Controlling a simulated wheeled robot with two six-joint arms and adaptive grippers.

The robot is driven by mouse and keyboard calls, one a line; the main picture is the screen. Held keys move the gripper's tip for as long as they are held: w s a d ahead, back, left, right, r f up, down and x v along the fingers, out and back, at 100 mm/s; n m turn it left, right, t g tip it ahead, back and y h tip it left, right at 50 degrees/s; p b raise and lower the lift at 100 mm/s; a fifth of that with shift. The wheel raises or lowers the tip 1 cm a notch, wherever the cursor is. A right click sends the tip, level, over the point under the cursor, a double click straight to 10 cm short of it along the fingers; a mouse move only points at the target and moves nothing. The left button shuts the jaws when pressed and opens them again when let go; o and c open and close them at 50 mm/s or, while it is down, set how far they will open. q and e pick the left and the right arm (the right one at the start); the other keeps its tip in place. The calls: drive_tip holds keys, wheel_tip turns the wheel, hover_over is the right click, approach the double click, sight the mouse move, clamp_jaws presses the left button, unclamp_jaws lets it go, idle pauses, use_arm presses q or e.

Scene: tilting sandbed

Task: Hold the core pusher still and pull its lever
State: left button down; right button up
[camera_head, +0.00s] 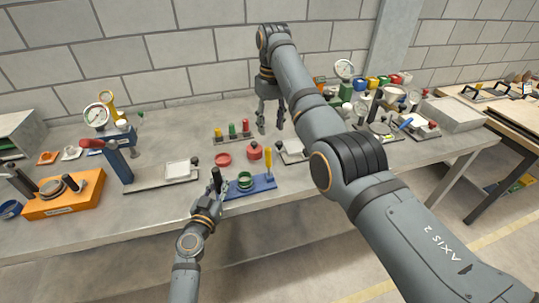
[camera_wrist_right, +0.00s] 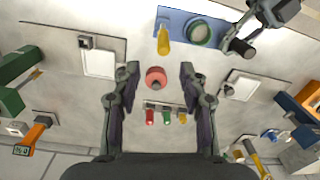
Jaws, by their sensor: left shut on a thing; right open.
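The core pusher (camera_head: 249,188) is a blue plate with a green ring (camera_head: 245,180), an upright yellow-handled lever (camera_head: 268,163) at its right end and a black handle (camera_head: 216,178) at its left end. It sits flat near the bench's front edge. My left gripper (camera_head: 213,193) is shut on the black handle. In the right wrist view the pusher (camera_wrist_right: 180,20) is at the top, with the yellow lever (camera_wrist_right: 163,42) and the left gripper (camera_wrist_right: 262,22) beside the plate. My right gripper (camera_head: 270,120) is open and empty, behind and above the pusher; its fingers (camera_wrist_right: 158,72) are spread apart.
A red knobbed piece (camera_wrist_right: 156,78) shows between my right fingers, below them on the bench. Behind it is a rack of coloured pegs (camera_head: 232,135). A grey plate fixture (camera_head: 160,175) and an orange fixture (camera_head: 62,202) stand left. Gauges and small tools crowd the right.

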sight(270, 155)
wheel_tip(270, 155, down, 12)
drive_tip(key=shift+a+f, duration=0.1)
drive_tip(key=shift+a, duration=0.05)
idle(0.3)
clamp_jaws()
